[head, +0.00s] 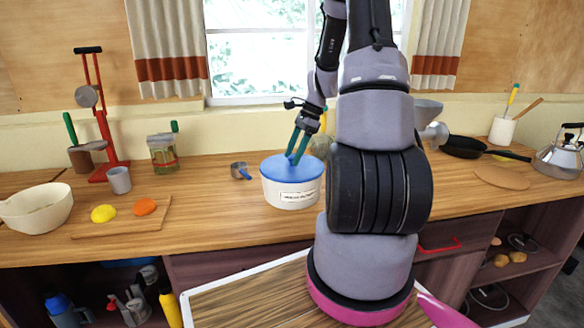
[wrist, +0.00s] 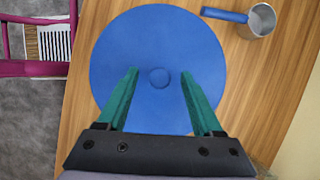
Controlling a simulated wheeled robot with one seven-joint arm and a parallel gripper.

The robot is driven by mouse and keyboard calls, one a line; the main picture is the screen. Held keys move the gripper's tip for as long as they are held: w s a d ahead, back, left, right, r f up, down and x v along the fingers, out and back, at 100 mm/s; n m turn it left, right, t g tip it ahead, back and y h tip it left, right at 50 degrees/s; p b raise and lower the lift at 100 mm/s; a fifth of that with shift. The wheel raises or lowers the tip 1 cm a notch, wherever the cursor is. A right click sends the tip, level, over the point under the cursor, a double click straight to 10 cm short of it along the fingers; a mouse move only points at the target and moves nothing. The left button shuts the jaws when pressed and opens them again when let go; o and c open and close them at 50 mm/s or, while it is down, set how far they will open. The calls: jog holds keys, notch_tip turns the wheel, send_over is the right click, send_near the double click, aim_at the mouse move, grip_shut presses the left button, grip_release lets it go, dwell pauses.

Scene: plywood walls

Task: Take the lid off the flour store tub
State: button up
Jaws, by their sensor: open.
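The flour store tub (head: 291,195) is a white round tub with a label on its front, standing on the wooden counter. Its blue lid (head: 276,171) sits on top. In the wrist view the lid (wrist: 158,45) is a blue disc with a small round knob (wrist: 159,78) at its middle. My gripper (head: 297,158) is above the lid with its green fingers pointing down. In the wrist view my gripper (wrist: 159,72) is open, with one finger on each side of the knob and clear gaps between. I cannot tell exactly how high the fingertips are above the lid.
A small metal measuring cup with a blue handle (head: 240,170) lies just left of the tub. A board (head: 120,218) with yellow and orange items and a cream bowl (head: 36,206) are farther left. A black pan (head: 468,147) and kettle (head: 561,158) stand right.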

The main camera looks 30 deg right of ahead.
grip_shut()
jog(key=shift+r, duration=0.1)
